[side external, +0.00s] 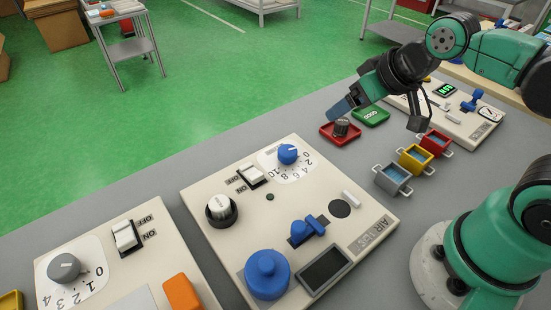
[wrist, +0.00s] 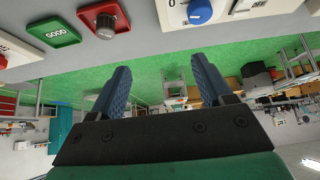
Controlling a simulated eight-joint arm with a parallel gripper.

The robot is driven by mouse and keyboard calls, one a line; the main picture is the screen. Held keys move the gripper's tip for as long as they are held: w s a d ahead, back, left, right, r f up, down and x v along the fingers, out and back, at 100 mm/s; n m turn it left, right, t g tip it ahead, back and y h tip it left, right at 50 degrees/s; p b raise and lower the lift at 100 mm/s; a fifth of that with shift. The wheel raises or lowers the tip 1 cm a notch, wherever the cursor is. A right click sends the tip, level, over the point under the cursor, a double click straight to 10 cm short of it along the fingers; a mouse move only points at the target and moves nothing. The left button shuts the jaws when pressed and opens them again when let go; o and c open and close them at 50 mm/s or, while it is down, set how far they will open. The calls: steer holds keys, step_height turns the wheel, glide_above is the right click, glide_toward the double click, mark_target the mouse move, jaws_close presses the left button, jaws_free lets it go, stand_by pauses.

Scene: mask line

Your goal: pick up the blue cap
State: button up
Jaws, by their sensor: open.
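A large round blue cap-like part (side external: 267,275) with a small raised top sits on the near edge of the middle cream panel in the side view. I take it for the blue cap; it does not show in the wrist view. My gripper (side external: 341,109) is well away from it, raised over the far side of the bench near the red tray. In the wrist view my gripper (wrist: 162,92) has its two blue fingers spread, with nothing between them.
The middle panel (side external: 365,215) also carries a blue dial (side external: 288,154), a blue lever (side external: 308,228) and a black-and-white knob (side external: 221,209). A red tray (side external: 328,134) holds a dark cylinder (side external: 341,127). A green tray (side external: 371,117) and grey, yellow and red bins stand nearby.

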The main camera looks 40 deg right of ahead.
mark_target(267, 264)
steer(key=o, duration=0.4)
steer(key=s+a+f+g, duration=0.2)
steer(key=a, duration=0.5)
steer(key=s+a+f+g, duration=0.2)
steer(key=s+a, duration=0.1)
steer(key=a, duration=0.5)
steer(key=s+a+f+g, duration=0.1)
steer(key=s+a+g, duration=0.2)
steer(key=a, duration=0.4)
steer(key=shift+s+a+f, duration=0.2)
steer(key=shift+s+f, duration=0.05)
steer(key=shift+f, duration=0.15)
steer(key=shift+s+a+f, duration=0.1)
steer(key=shift+f, duration=2.7)
